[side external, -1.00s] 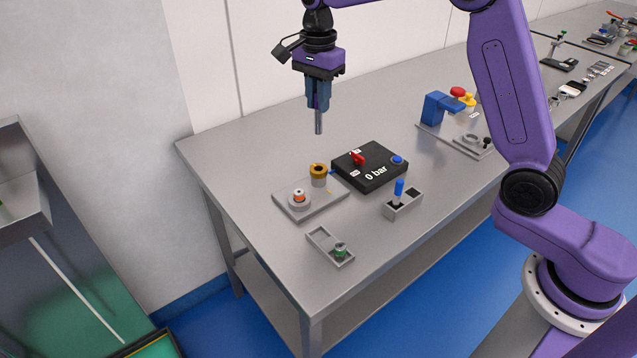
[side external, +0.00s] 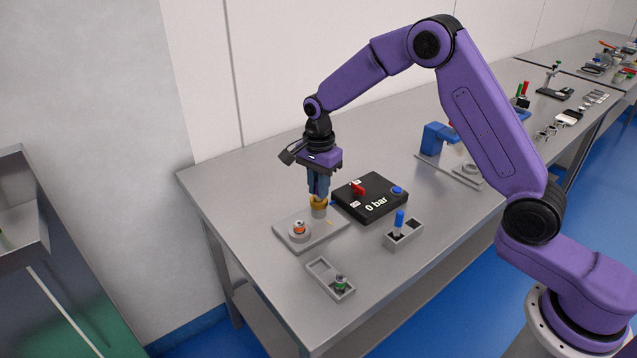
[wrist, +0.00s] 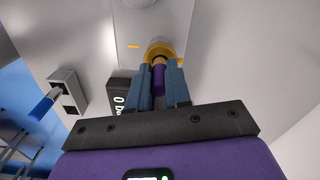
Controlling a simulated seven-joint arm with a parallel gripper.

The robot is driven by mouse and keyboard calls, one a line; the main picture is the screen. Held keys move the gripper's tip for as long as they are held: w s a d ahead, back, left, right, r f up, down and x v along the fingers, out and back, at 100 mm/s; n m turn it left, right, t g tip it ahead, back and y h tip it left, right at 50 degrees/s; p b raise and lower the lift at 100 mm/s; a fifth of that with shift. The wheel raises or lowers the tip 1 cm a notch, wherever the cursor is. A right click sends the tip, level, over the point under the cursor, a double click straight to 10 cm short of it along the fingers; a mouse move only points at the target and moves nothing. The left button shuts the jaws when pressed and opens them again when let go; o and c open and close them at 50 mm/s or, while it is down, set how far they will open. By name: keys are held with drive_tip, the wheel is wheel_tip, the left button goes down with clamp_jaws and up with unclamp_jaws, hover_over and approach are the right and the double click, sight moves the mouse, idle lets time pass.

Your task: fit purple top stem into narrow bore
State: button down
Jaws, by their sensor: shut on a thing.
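My gripper (side external: 319,192) is shut on the purple top stem (wrist: 159,79), which shows purple between the blue fingers in the wrist view. The fingertips are just above a brass-rimmed post (side external: 319,208) on a grey plate. A second, lower round holder (side external: 299,231) with an orange and white centre stands on the same plate. I cannot tell from the pictures which bore is narrower.
A black box (side external: 370,199) reading "0 bar" with a red lever stands right behind the post. A grey block (side external: 403,234) holds a blue-topped stem. A grey tray (side external: 330,278) with a green-ringed part lies in front. The table at left is clear.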

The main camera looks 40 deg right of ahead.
drive_tip(key=shift+f, duration=0.15)
drive_tip(key=c, duration=1.1)
unclamp_jaws()
drive_tip(key=shift+o, duration=0.2)
wheel_tip(320, 180, up, 12)
drive_tip(key=s+a+r+n, duration=0.2)
drive_tip(key=s+a+n, duration=0.1)
drive_tip(key=s+n, duration=0.35)
drive_tip(key=s+d+f+n, duration=0.1)
drive_tip(key=s+d+n, duration=0.1)
drive_tip(key=s+n, duration=0.5)
drive_tip(key=s+d+f+n, duration=0.1)
drive_tip(key=s+d+n, duration=0.2)
drive_tip(key=s+n, duration=0.4)
drive_tip(key=s+d+f+n, duration=0.1)
drive_tip(key=s+n, duration=0.6)
drive_tip(key=s, duration=1)
drive_tip(key=shift+s+d+f, duration=0.15)
drive_tip(key=shift+s+d, duration=0.2)
drive_tip(key=shift+d, duration=0.5)
